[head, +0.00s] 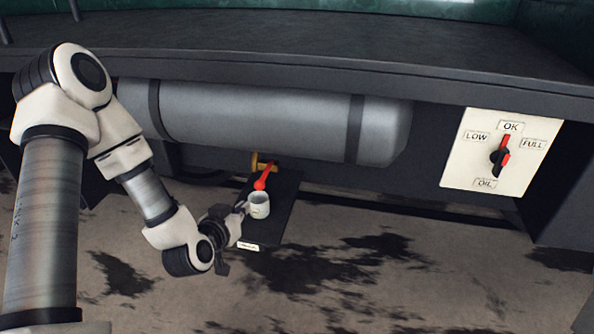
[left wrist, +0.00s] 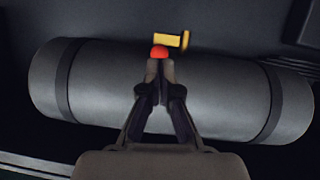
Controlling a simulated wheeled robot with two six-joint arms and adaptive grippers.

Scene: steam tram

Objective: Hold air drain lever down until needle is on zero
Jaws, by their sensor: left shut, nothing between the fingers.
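The red lever (head: 263,178) hangs from a brass valve (head: 256,162) under the grey tank (head: 250,118), slanting down to the left. My left gripper (head: 241,208) is shut and empty, close below the lever's end in the head view. In the left wrist view, the red knob (left wrist: 160,51) shows just beyond the shut fingertips (left wrist: 161,64), with the brass valve (left wrist: 171,40) behind it. I cannot tell whether the fingertips touch the knob. No gauge marked with zero shows. My right gripper is not in view.
A white oil plate (head: 515,190) with a red and black pointer is at the right. A stained floor (head: 400,290) lies below.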

